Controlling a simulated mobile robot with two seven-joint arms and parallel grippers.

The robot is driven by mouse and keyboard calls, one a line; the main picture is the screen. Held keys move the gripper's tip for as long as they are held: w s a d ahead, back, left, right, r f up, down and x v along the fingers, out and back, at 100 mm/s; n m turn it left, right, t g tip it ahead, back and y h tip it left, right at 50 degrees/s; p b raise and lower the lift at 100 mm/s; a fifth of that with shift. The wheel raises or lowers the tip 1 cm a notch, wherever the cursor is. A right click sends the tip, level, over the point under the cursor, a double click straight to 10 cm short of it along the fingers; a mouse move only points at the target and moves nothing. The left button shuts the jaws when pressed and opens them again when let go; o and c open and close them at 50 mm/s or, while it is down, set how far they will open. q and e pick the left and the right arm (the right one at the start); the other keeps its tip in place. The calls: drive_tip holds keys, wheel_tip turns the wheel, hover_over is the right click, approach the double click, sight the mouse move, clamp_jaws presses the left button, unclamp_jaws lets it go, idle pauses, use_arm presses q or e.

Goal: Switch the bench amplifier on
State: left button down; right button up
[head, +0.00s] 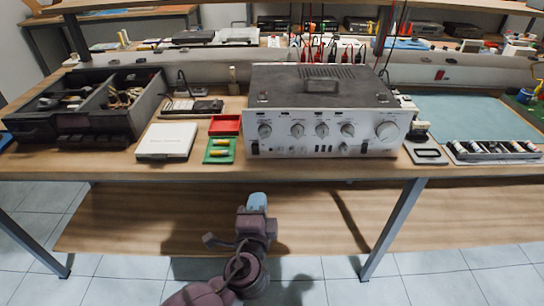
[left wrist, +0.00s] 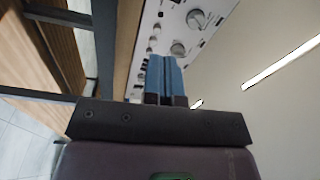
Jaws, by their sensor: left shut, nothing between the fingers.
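The bench amplifier (head: 325,133) stands on the wooden bench, with a silver front panel, a row of small knobs, a large knob (head: 387,130) at the right and a dark top. In the left wrist view its panel (left wrist: 172,32) shows at the top, partly hidden by my fingers. My left gripper (head: 257,200) is in front of and below the bench edge, apart from the amplifier. Its blue fingertips (left wrist: 164,75) are together and hold nothing. A small switch at the panel's left end (head: 255,147) is too small to read. My right gripper is in neither view.
A red tray (head: 225,125) and a green tray (head: 232,151) with yellow parts lie left of the amplifier. A white box (head: 166,141) and dark open drawers (head: 70,120) are farther left. The bench edge and a metal leg (head: 393,228) stand near my arm.

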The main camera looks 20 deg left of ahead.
sight(256, 146)
use_arm(q)
drive_tip(key=shift+s+a+r+t+y, duration=0.2)
drive_tip(key=shift+r+y, duration=0.1)
drive_tip(key=shift+y, duration=0.15)
drive_tip(key=shift+s+a+r+t+y, duration=0.1)
drive_tip(key=shift+a+r+y, duration=0.15)
drive_tip(key=shift+y, duration=0.2)
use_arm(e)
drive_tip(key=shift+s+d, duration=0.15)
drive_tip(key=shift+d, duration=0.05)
use_arm(q)
drive_tip(key=shift+w, duration=0.1)
drive_tip(key=x, duration=1.2)
drive_tip(key=shift+w, duration=0.45)
drive_tip(key=shift+w+a+r+b, duration=0.2)
drive_tip(key=shift+w+b, duration=0.1)
drive_tip(key=shift+w, duration=0.2)
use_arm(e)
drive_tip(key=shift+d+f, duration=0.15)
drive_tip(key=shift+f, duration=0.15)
use_arm(q)
drive_tip(key=shift+w+r, duration=0.1)
drive_tip(key=shift+w, duration=0.05)
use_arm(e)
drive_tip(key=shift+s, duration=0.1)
